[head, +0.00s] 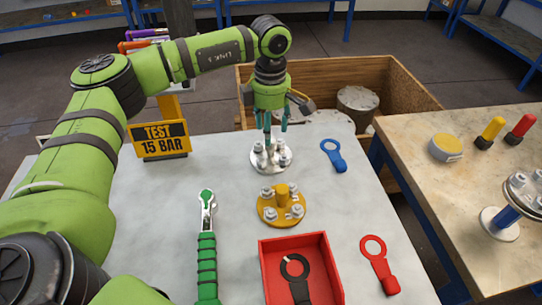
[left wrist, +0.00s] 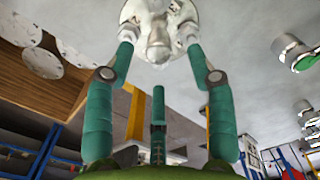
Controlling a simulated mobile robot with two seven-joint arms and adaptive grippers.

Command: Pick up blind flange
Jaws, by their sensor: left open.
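A silver round flange (head: 258,165) with several upright bolts or studs lies on the grey table. A yellow flange (head: 281,218) with several bolts and a central knob lies just in front of it. The frames do not label either one as the blind flange. My left gripper (head: 276,128) points down over the silver flange, its green fingers open. In the left wrist view the silver flange (left wrist: 155,28) shows at the top, beyond and between the two fingertips (left wrist: 160,52). I cannot tell whether the fingers touch it. My right gripper is out of view.
A green-handled ratchet (head: 207,255), a red tray (head: 325,250) holding a black ring-ended tool, a blue tag (head: 335,157) and a red tag (head: 379,265) are nearby. A "TEST 15 BAR" sign (head: 160,138) stands left. A wooden crate (head: 405,90) stands behind; another table (head: 440,190) is right.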

